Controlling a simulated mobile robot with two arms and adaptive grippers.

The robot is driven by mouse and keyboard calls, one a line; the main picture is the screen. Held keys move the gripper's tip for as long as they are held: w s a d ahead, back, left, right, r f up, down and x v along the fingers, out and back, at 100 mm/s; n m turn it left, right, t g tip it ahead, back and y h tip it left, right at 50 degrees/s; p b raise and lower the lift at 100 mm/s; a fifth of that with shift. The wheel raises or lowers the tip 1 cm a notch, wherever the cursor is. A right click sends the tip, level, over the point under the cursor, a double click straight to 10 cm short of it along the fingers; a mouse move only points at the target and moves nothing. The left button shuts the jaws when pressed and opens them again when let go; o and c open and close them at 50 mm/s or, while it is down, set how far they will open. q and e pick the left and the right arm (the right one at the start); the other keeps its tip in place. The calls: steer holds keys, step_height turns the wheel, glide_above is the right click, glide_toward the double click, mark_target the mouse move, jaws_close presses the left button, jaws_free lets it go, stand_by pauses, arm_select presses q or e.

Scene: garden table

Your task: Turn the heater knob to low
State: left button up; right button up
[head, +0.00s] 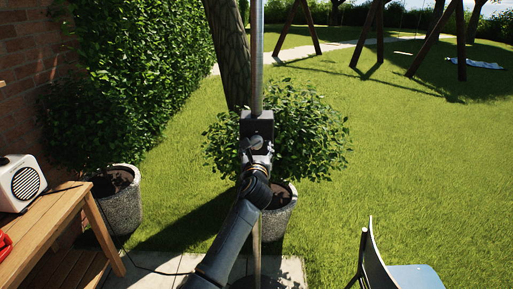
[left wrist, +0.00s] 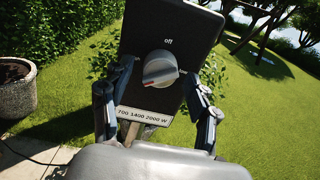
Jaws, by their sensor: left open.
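The heater's dark control box (head: 257,124) is fixed on an upright metal pole. Its round grey knob (left wrist: 160,69) shows large in the left wrist view, with "off" printed above it and a label reading "700 1400 2000 W" (left wrist: 143,116) below it. A reddish mark shows at the lower left of the knob's grip bar. My left gripper (head: 256,153) is in front of the box. In the left wrist view its open fingers (left wrist: 160,78) stand to the left and right of the knob, apparently apart from it. My right gripper is not in view.
A potted bush (head: 297,140) stands behind the pole. A wooden bench (head: 50,225) with a white speaker-like box (head: 20,183) is at the left. A chair (head: 385,270) is at the lower right. Open lawn (head: 420,165) lies to the right.

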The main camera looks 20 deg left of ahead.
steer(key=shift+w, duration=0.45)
arm_select(q)
steer(key=c, duration=1.2)
steer(key=shift+o, duration=0.2)
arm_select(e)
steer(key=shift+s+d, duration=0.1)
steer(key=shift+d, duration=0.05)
